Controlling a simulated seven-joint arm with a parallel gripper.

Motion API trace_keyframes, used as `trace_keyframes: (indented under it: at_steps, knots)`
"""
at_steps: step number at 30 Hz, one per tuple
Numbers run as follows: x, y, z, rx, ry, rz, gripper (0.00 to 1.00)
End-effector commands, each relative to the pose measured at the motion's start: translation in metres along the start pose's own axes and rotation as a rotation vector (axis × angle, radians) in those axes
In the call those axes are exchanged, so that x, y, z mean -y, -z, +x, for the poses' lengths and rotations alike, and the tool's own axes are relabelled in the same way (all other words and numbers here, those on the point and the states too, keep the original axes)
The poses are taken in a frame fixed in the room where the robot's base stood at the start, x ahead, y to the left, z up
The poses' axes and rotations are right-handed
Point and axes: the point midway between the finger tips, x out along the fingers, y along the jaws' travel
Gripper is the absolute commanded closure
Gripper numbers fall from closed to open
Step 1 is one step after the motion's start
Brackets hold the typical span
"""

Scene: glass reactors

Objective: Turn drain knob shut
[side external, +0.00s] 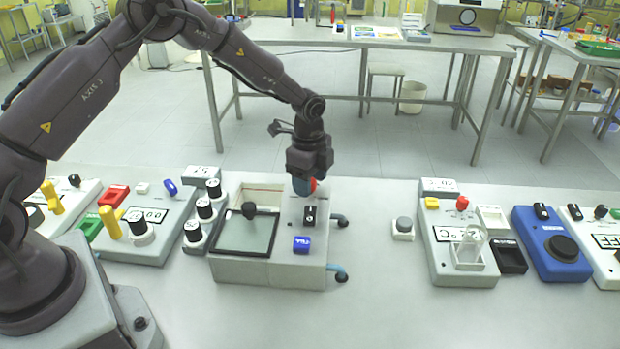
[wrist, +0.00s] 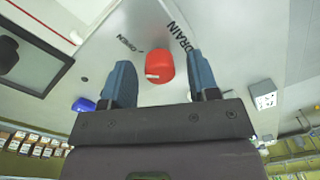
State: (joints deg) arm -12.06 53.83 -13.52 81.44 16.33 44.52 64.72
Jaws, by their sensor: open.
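The drain knob (wrist: 161,66) is red with a pale mark at its edge. It sits on the white top of the reactor unit (side external: 262,271), beside the printed words DRAIN and OPEN. In the wrist view my gripper (wrist: 160,60) is open, its two blue-grey fingers on either side of the knob with gaps showing. In the side view my gripper (side external: 304,186) points down at the unit's back right, and a red part of the knob (side external: 314,185) shows beside the fingers. I cannot tell whether the fingers reach down around it.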

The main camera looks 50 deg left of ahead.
Motion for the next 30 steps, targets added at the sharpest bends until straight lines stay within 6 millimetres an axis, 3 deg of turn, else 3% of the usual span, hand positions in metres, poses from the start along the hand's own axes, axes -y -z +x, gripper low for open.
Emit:
trace_keyframes:
  at_steps: [2,3,9,20,30]
  knots:
    - [0.0,0.0,-0.0002,0.0,0.0,0.0,0.45]
    - [0.0,0.0,-0.0003,0.0,0.0,0.0,0.5]
    - [0.0,-0.0001,-0.0005,0.0,0.0,0.0,0.95]
    - [0.0003,-0.0003,-0.0007,0.003,0.001,-0.047,0.95]
    - [0.0005,0.0001,-0.0008,0.011,0.001,-0.28,0.95]
